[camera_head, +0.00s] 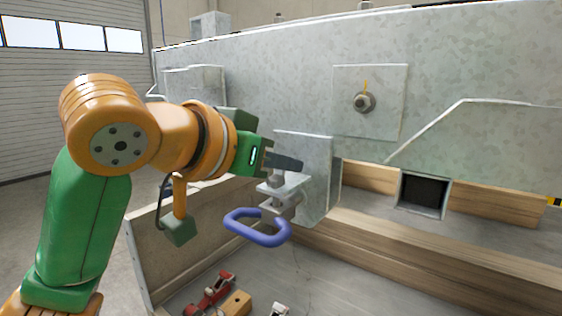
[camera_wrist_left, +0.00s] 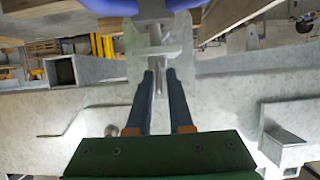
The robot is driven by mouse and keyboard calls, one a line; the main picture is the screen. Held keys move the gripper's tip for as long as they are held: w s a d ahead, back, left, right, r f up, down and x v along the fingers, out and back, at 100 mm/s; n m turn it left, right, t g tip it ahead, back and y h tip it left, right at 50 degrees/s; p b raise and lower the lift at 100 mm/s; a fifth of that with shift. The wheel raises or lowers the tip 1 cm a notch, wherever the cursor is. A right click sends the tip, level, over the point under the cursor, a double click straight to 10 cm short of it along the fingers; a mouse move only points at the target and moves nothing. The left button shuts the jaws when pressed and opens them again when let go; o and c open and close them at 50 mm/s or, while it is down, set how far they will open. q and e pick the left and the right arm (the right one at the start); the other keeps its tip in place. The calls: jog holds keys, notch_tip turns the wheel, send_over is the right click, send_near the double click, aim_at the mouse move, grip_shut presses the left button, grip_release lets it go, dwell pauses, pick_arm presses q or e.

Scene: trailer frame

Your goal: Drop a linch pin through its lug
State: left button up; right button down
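A grey metal lug (camera_head: 283,188) sticks out from an upright plate on the trailer frame. A blue oval ring (camera_head: 257,228) sits just below and in front of it, with grey metal at its back end; how the ring joins the pin is unclear. My left gripper (camera_head: 287,163) is right at the lug, its dark fingers just above it. In the left wrist view, a slim grey pin-like bar shows between the fingertips (camera_wrist_left: 161,76), and the blue ring shows at the top edge (camera_wrist_left: 110,5). Whether the fingers press on the bar cannot be told. My right gripper is out of view.
The galvanised frame wall (camera_head: 270,80) rises close behind, with a bolted plate (camera_head: 398,80). A wooden beam (camera_head: 430,255) runs along the right. Below, a grey tray surface (camera_head: 330,290) carries a red part (camera_head: 209,293) and a wooden block (camera_head: 236,303).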

pick_arm(q)
jog(key=shift+o, duration=1.1)
jog(key=shift+s+a+b, duration=0.2)
jog(key=shift+s+b, duration=0.1)
jog(key=b+v, duration=0.2)
jog(key=v, duration=0.4)
jog(key=shift+s+a+r, duration=0.15)
jog(key=shift+s+r, duration=0.1)
jog(key=shift+w, duration=0.1)
